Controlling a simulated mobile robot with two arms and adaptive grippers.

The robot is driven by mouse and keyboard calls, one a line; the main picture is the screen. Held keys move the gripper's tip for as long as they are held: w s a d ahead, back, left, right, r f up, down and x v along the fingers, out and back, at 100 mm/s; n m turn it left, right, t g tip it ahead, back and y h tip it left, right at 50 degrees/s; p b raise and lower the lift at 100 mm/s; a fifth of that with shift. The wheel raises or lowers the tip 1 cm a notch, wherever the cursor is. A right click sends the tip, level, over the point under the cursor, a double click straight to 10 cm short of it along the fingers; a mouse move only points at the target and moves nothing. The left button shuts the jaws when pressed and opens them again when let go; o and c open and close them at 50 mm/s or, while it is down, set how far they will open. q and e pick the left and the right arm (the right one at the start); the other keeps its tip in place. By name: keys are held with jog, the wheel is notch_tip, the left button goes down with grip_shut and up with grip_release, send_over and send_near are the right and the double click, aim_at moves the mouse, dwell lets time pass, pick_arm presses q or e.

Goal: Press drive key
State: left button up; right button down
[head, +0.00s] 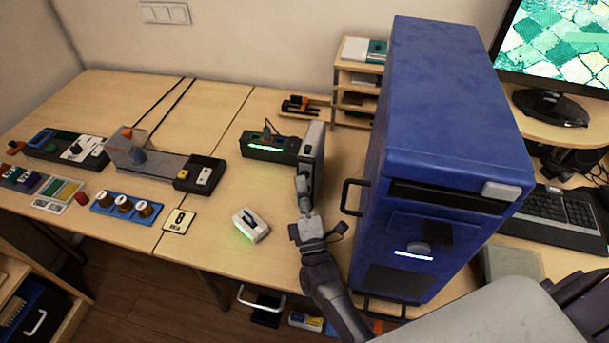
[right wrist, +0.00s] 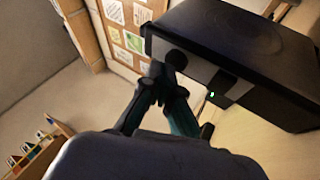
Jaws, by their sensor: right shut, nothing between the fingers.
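My right gripper (head: 302,184) is shut and empty, at the front of a narrow upright grey and black unit (head: 313,143) on the table. In the right wrist view the closed fingertips (right wrist: 160,72) are close to a dark box with a grey front panel (right wrist: 196,68). A round dark part (right wrist: 179,58) and a small green light show on that panel. I cannot tell whether the fingertips touch it, or which part is the drive key. A low black controller with a green light strip (head: 268,150) adjoins the upright unit. My left gripper is not in view.
A small white box with a black top piece (head: 250,225) lies left of my right arm. A tall blue cabinet (head: 455,110) stands close on the right. A grey fixture (head: 130,150) and a blue tray of spools (head: 126,206) are at left.

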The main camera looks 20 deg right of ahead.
jog(key=shift+w+d, duration=0.15)
jog(key=shift+w, duration=0.05)
dwell(0.4)
jog(key=shift+s+a, duration=0.3)
jog(key=shift+s, duration=0.15)
